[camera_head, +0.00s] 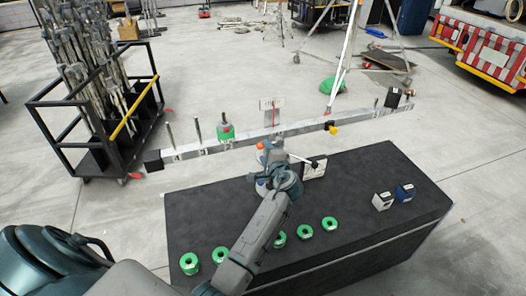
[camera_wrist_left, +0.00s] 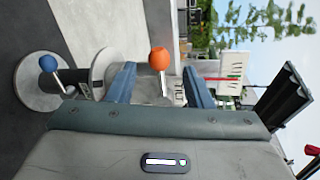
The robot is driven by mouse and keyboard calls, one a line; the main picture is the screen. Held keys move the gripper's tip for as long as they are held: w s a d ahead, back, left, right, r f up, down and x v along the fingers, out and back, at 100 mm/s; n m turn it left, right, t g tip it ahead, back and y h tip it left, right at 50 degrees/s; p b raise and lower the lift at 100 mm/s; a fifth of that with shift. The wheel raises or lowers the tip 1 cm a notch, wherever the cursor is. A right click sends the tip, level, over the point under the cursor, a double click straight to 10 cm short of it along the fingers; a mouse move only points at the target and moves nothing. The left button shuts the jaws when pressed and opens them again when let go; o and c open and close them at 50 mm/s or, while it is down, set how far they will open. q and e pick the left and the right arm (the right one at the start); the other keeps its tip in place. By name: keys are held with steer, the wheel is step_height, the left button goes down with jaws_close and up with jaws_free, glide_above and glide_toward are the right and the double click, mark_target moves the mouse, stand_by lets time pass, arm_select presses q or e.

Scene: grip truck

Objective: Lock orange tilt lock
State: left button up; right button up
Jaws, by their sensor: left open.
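The orange tilt lock shows as an orange ball knob on a thin silver stem (camera_wrist_left: 159,60) in the left wrist view. In the head view the orange knob (camera_head: 260,145) is small, just beyond my left gripper (camera_head: 277,168). In the wrist view my left gripper (camera_wrist_left: 160,82) is open, with one blue finger on each side of the knob's stem. Whether either finger touches it I cannot tell. A blue ball knob (camera_wrist_left: 48,61) sits on a round grey mount to the left in the wrist view. My gripper partly hides the mount in the head view.
A long silver beam (camera_head: 300,128) crosses above the black table (camera_head: 350,200), carrying a green weight (camera_head: 225,133). Green rings (camera_head: 305,231) and small boxes (camera_head: 382,201) lie on the table. A cart of stands (camera_head: 105,150) is at left, a tripod (camera_head: 340,65) behind.

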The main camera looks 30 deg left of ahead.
arm_select(q)
steer(key=b+v, duration=0.1)
steer(key=v, duration=0.6)
steer(key=shift+d+b, duration=0.15)
steer(key=shift+b, duration=0.25)
steer(key=shift+s, duration=0.15)
